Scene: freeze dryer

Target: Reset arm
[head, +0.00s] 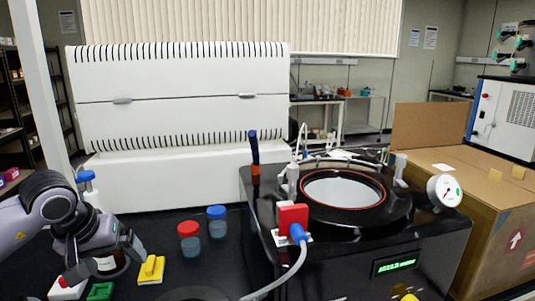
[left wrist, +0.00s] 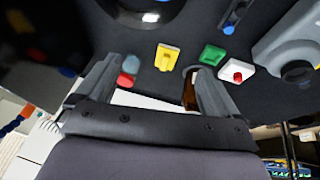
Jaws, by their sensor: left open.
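My left arm comes in from the left in the head view. Its gripper (head: 104,262) is low over the left part of the black bench. In the left wrist view the two fingers of the left gripper (left wrist: 152,70) are spread apart, with nothing clasped between them. A brown bottle (left wrist: 189,92) shows beside the right-hand finger there, partly hidden by it; I cannot tell whether they touch. My right gripper is in neither view.
A yellow block (head: 151,270), a green block (head: 101,292), a red-capped jar (head: 189,244) and a blue-capped jar (head: 217,224) are near the left gripper. The black freeze dryer (head: 420,246) stands right of them. A large white machine (head: 180,130) is behind.

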